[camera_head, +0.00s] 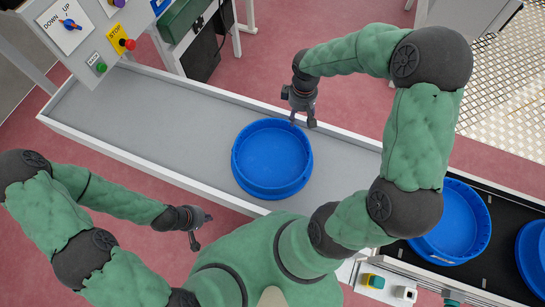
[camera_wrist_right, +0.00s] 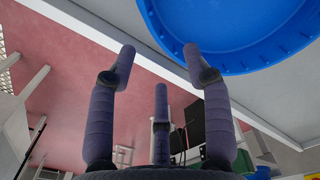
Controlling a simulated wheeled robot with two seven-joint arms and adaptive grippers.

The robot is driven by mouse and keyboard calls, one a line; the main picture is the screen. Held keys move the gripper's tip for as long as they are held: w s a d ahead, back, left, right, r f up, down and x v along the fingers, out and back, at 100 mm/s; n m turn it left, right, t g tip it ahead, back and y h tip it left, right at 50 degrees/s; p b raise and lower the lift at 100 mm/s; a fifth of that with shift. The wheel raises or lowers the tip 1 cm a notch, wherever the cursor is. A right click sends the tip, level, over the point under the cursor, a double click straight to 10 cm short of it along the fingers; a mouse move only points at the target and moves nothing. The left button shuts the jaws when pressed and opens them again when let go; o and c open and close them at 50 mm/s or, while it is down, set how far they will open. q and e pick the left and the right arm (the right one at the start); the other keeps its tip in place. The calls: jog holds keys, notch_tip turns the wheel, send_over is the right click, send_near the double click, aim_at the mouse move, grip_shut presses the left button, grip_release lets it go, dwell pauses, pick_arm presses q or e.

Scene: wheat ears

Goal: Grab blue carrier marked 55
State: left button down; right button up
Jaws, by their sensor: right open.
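A round blue carrier (camera_head: 272,190) sits on the grey conveyor surface in the middle of the head view. Two more blue carriers show at the right, one (camera_head: 452,222) on the black belt and one (camera_head: 535,255) cut off by the frame. No number 55 is readable on any of them. My right gripper (camera_head: 301,120) is open and empty, just beyond the middle carrier's far right rim. In the right wrist view its spread fingers (camera_wrist_right: 160,80) are below that carrier's edge (camera_wrist_right: 225,62). My left gripper (camera_head: 199,230) is open and empty, in front of the conveyor, left of my body.
A light-rimmed grey conveyor (camera_head: 130,115) runs from upper left to the black belt (camera_head: 400,250) at right. A control panel (camera_head: 88,35) with a stop button stands upper left. A button box (camera_head: 388,287) is at the front right. The conveyor's left part is clear.

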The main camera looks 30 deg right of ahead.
aim_at(298, 128)
notch_tip(298, 128, down, 4)
jog(key=shift+f+b, duration=0.25)
jog(key=shift+b, duration=0.4)
jog(key=shift+w+d+f+b, duration=0.15)
jog(key=shift+f+b, duration=0.45)
jog(key=shift+f, duration=0.7)
jog(key=shift+w+d+f+b, duration=0.1)
jog(key=shift+f+b, duration=0.45)
jog(key=shift+f, duration=0.75)
jog(key=shift+r, duration=0.1)
grip_shut()
